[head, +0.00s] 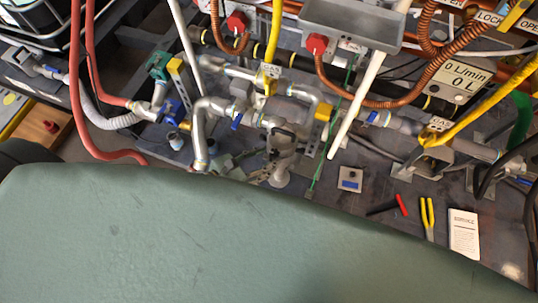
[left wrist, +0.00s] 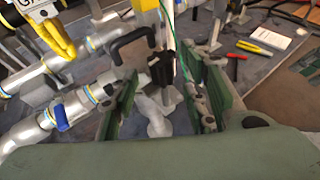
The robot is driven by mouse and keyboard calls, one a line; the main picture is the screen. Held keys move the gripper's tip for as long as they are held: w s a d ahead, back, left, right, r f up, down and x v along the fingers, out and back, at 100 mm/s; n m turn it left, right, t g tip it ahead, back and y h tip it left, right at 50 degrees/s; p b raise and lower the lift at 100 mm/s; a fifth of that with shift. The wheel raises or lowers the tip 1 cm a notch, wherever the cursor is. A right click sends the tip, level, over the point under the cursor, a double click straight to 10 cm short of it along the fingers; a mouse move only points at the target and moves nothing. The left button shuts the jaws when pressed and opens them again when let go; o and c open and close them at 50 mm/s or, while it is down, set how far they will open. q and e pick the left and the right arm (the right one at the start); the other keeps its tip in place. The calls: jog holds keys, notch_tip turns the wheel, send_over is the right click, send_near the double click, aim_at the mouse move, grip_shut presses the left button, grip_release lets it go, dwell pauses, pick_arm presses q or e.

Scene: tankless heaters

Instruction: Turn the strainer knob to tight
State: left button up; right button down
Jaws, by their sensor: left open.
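Grey metal pipework with a dark looped handle (head: 283,133) stands in the middle of the head view. The handle also shows in the left wrist view (left wrist: 133,46). Beside it there is a dark, blocky knob-like part (left wrist: 161,69); I cannot tell for certain that it is the strainer knob. A grey rounded pipe end (left wrist: 155,118) lies below it. My left gripper (head: 246,166) is beside the lower pipework, partly hidden by my green body. In the wrist view the left gripper (left wrist: 162,80) is open, its green fingers either side of the dark part, with no clear grip on it. My right gripper is out of view.
Red-handled pliers (head: 402,205), yellow-handled pliers (head: 428,214) and a white paper (head: 464,232) lie on the grey surface at right. Hoses and pipes crowd the back, with a flow display (head: 463,82) at right.

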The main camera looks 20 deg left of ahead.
pick_arm(q)
jog(key=shift+x, duration=1.15)
jog(key=shift+c, duration=0.2)
grip_shut()
jog(key=shift+a, duration=0.1)
